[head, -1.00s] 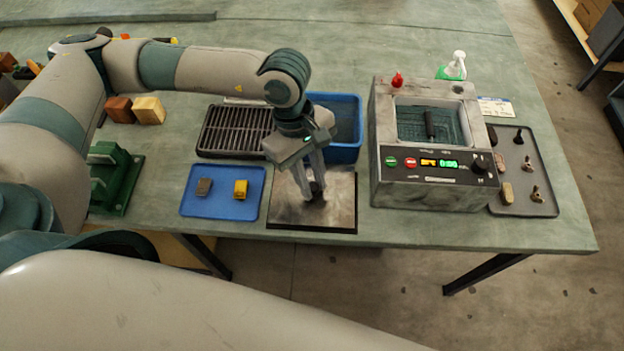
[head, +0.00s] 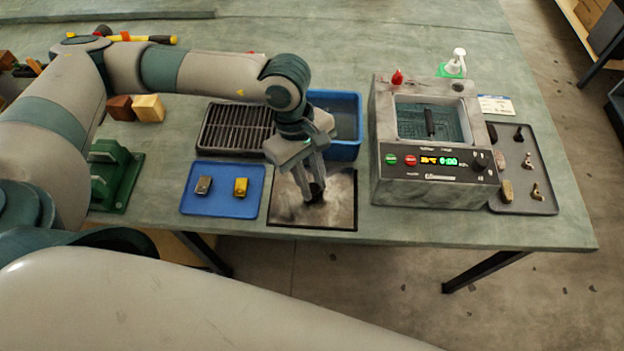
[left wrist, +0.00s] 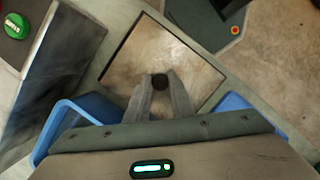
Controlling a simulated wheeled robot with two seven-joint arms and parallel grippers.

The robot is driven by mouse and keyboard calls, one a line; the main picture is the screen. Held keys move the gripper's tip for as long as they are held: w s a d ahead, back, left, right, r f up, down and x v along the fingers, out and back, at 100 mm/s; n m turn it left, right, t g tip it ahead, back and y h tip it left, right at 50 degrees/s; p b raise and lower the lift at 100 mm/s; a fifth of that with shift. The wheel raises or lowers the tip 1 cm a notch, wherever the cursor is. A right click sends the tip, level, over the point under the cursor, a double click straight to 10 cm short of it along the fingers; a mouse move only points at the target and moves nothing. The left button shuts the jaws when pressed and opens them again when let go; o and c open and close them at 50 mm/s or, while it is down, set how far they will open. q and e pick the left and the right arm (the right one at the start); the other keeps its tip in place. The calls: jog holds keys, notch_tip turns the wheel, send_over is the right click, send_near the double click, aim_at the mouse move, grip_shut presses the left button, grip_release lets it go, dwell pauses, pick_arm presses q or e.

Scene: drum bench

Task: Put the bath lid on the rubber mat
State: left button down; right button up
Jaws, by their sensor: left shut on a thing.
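The bath lid (head: 291,207) is a flat, worn metal plate with a dark knob, lying level at the front of the bench. The rubber mat (head: 312,230) shows only as a thin black edge around the plate; the lid hides the rest. I cannot tell for sure whether the lid touches the mat. My left gripper (head: 315,192) points down over the plate, shut on the knob. In the left wrist view the fingers (left wrist: 160,88) close on the round black knob, with the lid (left wrist: 190,62) beneath. My right gripper is not in view.
The open bath (head: 430,180) stands right of the lid, with a dark handle inside. A blue tray (head: 222,207) with two small blocks lies to the left. A blue bin (head: 347,150) and a black rack (head: 225,145) are behind. A grey tray (head: 535,200) is far right.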

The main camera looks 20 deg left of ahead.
aim_at(313, 187)
pick_arm(q)
jog(key=c, duration=1.5)
grip_release()
jog(key=shift+c, duration=0.2)
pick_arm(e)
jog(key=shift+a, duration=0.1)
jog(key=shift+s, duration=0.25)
pick_arm(q)
jog(key=shift+r, duration=0.15)
jog(key=shift+w+a+r, duration=0.1)
jog(key=shift+w+r, duration=0.05)
jog(key=shift+r, duration=0.25)
jog(key=v, duration=0.2)
jog(key=shift+a+r+b, duration=0.1)
jog(key=shift+r+b, duration=0.2)
jog(key=shift+b, duration=0.1)
jog(key=shift+v, duration=0.85)
jog(key=s+b+v, duration=0.1)
jog(key=v, duration=0.5)
jog(key=shift+w+r+b, duration=0.35)
jog(key=shift+w+r, duration=0.05)
jog(key=shift+w, duration=0.1)
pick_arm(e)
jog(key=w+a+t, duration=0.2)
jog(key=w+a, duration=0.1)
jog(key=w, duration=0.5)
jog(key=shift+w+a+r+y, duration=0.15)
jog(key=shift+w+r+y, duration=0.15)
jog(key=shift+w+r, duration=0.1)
